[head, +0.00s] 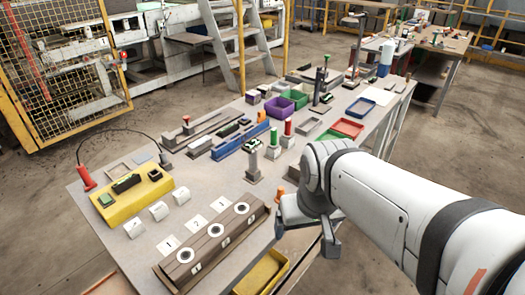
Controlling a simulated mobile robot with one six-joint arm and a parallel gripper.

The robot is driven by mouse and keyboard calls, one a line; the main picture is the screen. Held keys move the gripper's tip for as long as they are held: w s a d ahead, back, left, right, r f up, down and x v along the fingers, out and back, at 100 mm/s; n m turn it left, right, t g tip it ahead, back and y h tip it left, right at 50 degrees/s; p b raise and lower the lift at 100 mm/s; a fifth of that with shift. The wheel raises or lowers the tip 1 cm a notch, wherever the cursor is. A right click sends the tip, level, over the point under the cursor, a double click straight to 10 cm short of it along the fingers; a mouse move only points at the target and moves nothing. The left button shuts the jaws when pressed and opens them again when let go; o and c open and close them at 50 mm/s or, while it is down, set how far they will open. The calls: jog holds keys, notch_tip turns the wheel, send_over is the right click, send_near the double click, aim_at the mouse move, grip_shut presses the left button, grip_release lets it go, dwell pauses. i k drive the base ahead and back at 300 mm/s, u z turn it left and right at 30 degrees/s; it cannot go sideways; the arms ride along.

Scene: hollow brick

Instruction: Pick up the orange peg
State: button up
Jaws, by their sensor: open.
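A small orange peg (280,191) stands near the right front edge of the table, just left of my gripper. Its lower part is hard to make out beside the gripper. My gripper (306,237) hangs at the table's right edge with its jaws pointing down, open, and I see nothing between them. It appears to the right of and nearer than the peg in the picture; whether they touch I cannot tell.
A brown block with ringed holes (213,243) lies at the table's front, with white numbered cards behind it. A yellow box (133,196) with a corded red handle (86,179) is at left. A grey post (253,163) stands behind the peg. A yellow tray (262,272) sits below the front edge.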

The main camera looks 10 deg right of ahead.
aim_at(281, 189)
jog(key=u, duration=2)
jog(key=k, duration=1.25)
jog(key=z, duration=1.25)
jog(key=i, duration=1)
